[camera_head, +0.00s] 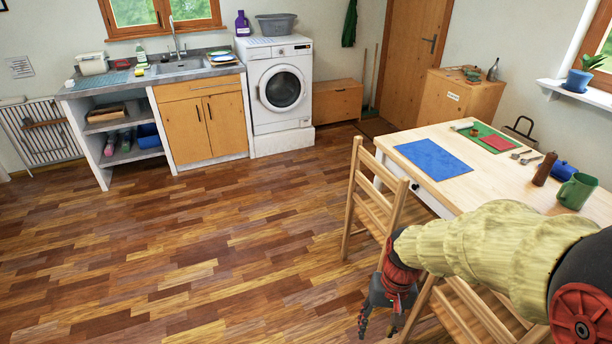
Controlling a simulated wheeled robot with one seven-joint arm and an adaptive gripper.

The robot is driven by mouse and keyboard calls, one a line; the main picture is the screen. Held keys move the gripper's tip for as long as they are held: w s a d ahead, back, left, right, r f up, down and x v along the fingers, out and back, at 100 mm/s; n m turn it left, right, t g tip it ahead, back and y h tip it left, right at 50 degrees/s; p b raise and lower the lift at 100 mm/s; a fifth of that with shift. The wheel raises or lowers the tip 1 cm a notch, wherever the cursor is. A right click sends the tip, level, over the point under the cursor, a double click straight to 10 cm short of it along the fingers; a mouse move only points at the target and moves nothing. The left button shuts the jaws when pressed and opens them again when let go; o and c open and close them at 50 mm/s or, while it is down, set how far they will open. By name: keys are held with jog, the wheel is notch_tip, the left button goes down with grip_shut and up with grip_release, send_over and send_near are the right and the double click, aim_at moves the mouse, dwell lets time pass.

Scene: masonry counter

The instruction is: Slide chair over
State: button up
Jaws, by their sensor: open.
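A light wooden chair (376,200) with a slatted seat stands at the left side of the table (430,148). Its back faces left. A second wooden chair (480,310) stands nearer to me, partly hidden behind my arm. My arm, in a yellowish sleeve, reaches in from the right. My gripper (378,318) is open and points down at the bottom of the picture, left of the nearer chair and in front of the farther one. I see nothing between its fingers. I cannot tell whether it touches the nearer chair.
On the table are a blue mat (432,160), a green mat (488,137), cutlery, a brown bottle (545,168) and a green mug (577,191). A washing machine (281,88) and sink counter (195,70) line the back wall. The wooden floor (200,260) at left is clear.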

jog(key=s+d+r+t+p, duration=0.1)
jog(key=s+r+t, duration=0.2)
jog(key=r, duration=0.8)
jog(key=s+r+n+t+h+p, duration=0.1)
jog(key=s+r+t, duration=0.2)
jog(key=s+r, duration=0.3)
notch_tip(320, 180, up, 6)
jog(key=shift+d+f+t, duration=0.2)
jog(key=shift+d+t, duration=0.1)
jog(key=shift+d, duration=0.1)
jog(key=shift+s, duration=0.1)
